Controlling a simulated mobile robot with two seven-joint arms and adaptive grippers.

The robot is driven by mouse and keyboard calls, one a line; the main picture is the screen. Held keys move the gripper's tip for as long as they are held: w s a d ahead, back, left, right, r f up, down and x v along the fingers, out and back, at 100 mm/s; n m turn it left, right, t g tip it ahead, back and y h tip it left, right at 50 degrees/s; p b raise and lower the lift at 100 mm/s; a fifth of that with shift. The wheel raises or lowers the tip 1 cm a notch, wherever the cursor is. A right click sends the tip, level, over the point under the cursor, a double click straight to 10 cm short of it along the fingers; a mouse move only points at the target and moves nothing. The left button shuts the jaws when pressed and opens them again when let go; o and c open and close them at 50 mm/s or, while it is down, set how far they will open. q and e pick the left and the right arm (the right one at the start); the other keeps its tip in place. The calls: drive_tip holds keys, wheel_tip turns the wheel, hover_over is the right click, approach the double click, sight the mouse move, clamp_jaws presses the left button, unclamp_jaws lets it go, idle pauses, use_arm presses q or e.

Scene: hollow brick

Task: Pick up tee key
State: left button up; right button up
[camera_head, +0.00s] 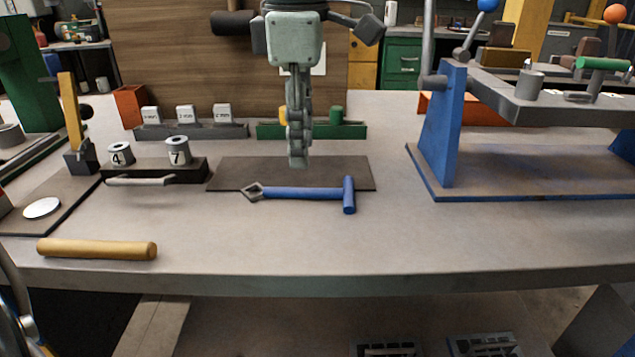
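The blue tee key (305,193) lies flat across the front edge of a dark mat (235,172) in the middle of the table. Its cross handle is at the right and a grey diamond-shaped end is at the left. My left gripper (298,163) points down above the mat, just behind the key's shaft in the picture and apart from it. Its fingers are seen edge-on as one column, so their opening does not show. Nothing visible is held in it. My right gripper is not in view.
A yellow-brown cylinder (97,249) lies at the front left. A dark block (190,172) carries weights marked 4 and 7. A green rack (350,130) stands behind the mat. A blue fixture (447,125) stands at the right. The table front (330,245) is clear.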

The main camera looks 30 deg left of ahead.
sight(300, 189)
use_arm(q)
drive_tip(key=f, duration=0.6)
drive_tip(key=shift+a+f, duration=0.25)
drive_tip(key=shift+f, duration=0.15)
clamp_jaws()
